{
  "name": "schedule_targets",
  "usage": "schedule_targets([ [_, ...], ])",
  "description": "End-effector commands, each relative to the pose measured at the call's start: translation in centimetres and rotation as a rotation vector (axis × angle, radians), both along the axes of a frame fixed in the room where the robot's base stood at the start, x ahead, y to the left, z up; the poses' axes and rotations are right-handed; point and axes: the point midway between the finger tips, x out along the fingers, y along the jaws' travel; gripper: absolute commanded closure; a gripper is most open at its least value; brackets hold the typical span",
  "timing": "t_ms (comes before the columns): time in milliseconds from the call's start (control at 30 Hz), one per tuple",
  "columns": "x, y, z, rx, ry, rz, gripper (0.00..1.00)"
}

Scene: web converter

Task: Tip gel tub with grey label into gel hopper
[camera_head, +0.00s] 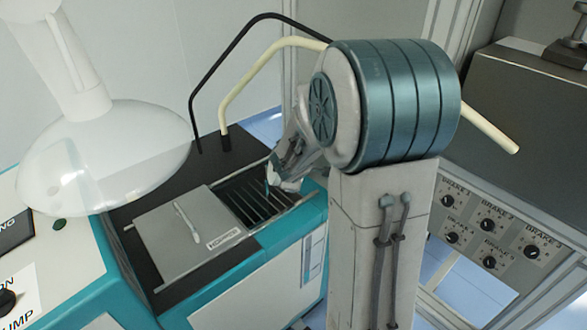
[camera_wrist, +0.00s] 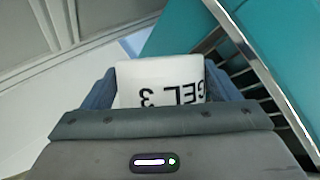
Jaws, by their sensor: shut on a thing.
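A pale tub (camera_wrist: 160,82) marked "GEL 3" fills the middle of the wrist view, its lettering upside down. My gripper (camera_wrist: 158,98) is shut on it, with a blue-grey finger on each side. In the head view my gripper (camera_head: 287,176) is over the right end of the hopper's barred opening (camera_head: 248,203), and the tub is mostly hidden by the arm. The bars also show at the right of the wrist view (camera_wrist: 243,55). The tub looks tilted, but I cannot tell whether gel is leaving it. Its label's grey colour is not clear.
A grey hopper lid (camera_head: 180,240) with a pale handle lies left of the opening. A clear dome (camera_head: 105,155) hangs at the left. Black and cream bent rails (camera_head: 222,100) rise behind. A panel of brake knobs (camera_head: 490,225) stands at the right.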

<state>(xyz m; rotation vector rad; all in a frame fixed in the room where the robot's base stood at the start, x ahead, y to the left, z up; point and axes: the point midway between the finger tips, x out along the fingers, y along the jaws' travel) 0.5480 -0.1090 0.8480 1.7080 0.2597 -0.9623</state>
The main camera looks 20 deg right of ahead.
Motion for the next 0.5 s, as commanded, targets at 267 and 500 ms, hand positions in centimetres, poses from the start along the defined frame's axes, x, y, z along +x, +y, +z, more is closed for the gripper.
schedule_targets([
  [267,0.05,0.41,0.61,-0.065,0.014,0.001,0.53],
  [500,0.15,0.80,1.12,-0.150,0.030,0.002,0.53],
])
